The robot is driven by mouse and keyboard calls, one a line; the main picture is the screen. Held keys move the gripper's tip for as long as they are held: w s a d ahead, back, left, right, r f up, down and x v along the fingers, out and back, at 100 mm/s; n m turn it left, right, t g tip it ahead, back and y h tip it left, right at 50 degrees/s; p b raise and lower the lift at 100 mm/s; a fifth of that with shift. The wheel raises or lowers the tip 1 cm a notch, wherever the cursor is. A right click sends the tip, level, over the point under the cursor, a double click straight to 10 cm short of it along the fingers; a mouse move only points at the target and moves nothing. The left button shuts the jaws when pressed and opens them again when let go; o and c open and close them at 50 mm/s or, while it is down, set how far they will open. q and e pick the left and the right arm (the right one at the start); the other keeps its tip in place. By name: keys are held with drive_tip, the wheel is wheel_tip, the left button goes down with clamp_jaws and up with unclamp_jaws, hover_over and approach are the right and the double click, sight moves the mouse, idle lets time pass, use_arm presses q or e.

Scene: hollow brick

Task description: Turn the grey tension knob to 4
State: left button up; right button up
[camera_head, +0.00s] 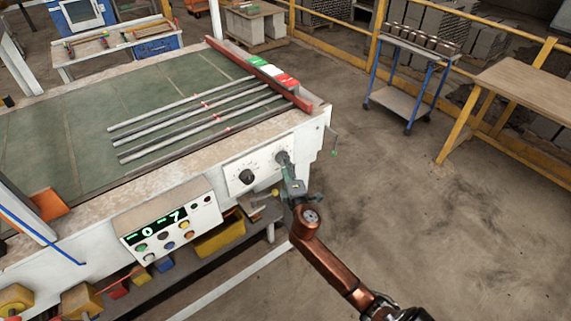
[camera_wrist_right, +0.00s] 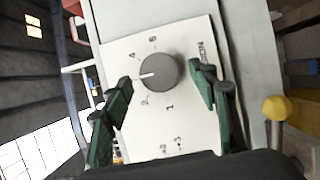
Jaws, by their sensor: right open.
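The grey tension knob (camera_wrist_right: 161,73) sits on a white dial plate (camera_wrist_right: 178,122) in the right wrist view. Its white pointer line points left, between the printed 4 and 2; the left finger partly covers that side. In the head view the grey knob (camera_head: 282,157) is on the white front panel, just beyond my right gripper (camera_head: 288,175). My right gripper is open, with its green fingers on either side of the knob in the wrist view (camera_wrist_right: 160,78). I see gaps between fingers and knob, but cannot tell the depth. My left gripper is out of view.
A black knob (camera_head: 247,176) is left of the grey one on the same panel. A button box with a green display (camera_head: 157,223) stands further left. A yellow ball-ended lever (camera_wrist_right: 277,107) shows at right in the wrist view. The floor (camera_head: 400,210) to the right is clear.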

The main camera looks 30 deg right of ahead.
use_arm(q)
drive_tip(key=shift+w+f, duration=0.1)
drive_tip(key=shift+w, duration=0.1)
use_arm(e)
drive_tip(key=shift+w+d, duration=0.2)
drive_tip(key=shift+w, duration=0.4)
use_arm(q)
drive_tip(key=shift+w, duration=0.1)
use_arm(e)
drive_tip(key=shift+c, duration=0.7)
drive_tip(key=shift+d, duration=0.15)
drive_tip(key=c, duration=1)
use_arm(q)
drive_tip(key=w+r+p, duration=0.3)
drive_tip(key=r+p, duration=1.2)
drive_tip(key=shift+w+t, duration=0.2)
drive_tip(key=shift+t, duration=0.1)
use_arm(e)
drive_tip(key=shift+r+m+g+y, duration=0.15)
drive_tip(key=shift+m+g+y, duration=0.55)
drive_tip(key=shift+m, duration=1.1)
drive_tip(key=shift+r+m+g+y, duration=0.15)
drive_tip(key=shift+m+g+y, duration=0.5)
drive_tip(key=shift+m, duration=1.15)
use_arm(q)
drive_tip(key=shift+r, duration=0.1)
